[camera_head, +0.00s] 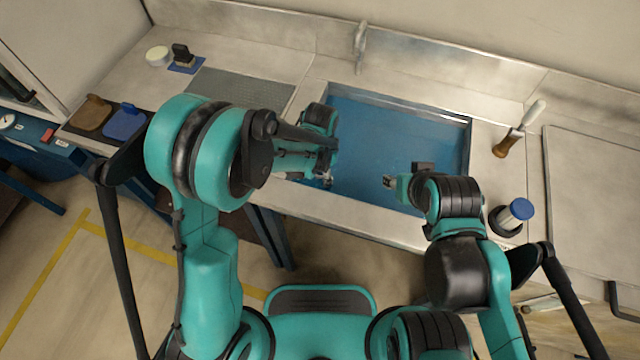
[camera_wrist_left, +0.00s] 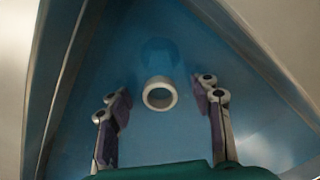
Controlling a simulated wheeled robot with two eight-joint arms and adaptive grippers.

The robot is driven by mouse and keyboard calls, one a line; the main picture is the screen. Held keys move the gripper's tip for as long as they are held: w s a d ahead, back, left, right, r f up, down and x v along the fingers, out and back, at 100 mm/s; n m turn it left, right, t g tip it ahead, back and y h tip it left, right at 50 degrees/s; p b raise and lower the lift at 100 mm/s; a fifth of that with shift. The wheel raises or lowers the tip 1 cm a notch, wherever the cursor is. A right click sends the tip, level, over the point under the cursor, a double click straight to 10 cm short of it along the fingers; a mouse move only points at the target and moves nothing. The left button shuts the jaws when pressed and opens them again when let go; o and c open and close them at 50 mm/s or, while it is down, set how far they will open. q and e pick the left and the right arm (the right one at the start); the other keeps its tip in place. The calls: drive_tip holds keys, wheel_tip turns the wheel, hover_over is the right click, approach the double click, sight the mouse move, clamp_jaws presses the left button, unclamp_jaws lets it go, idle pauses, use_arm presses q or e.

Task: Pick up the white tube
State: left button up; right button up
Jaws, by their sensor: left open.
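The white tube (camera_wrist_left: 160,107) shows in the left wrist view as a pale ring seen end-on, with a faint bluish body behind it over the blue basin floor. It lies between the two fingers of my left gripper (camera_wrist_left: 161,97), with a gap on each side. The fingers are open and do not touch it. In the head view my left gripper (camera_head: 325,180) is over the left part of the blue basin (camera_head: 372,135), and I cannot make out the tube there. My right gripper (camera_head: 388,182) is over the basin's front right; its fingers are too small to judge.
A dark block (camera_head: 423,167) is by my right wrist. The ridged drainboard (camera_head: 240,90) on the left is clear.

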use_arm(q)
wheel_tip(320, 180, down, 2)
drive_tip(key=shift+f, duration=0.1)
clamp_jaws()
drive_tip(key=shift+r, duration=0.25)
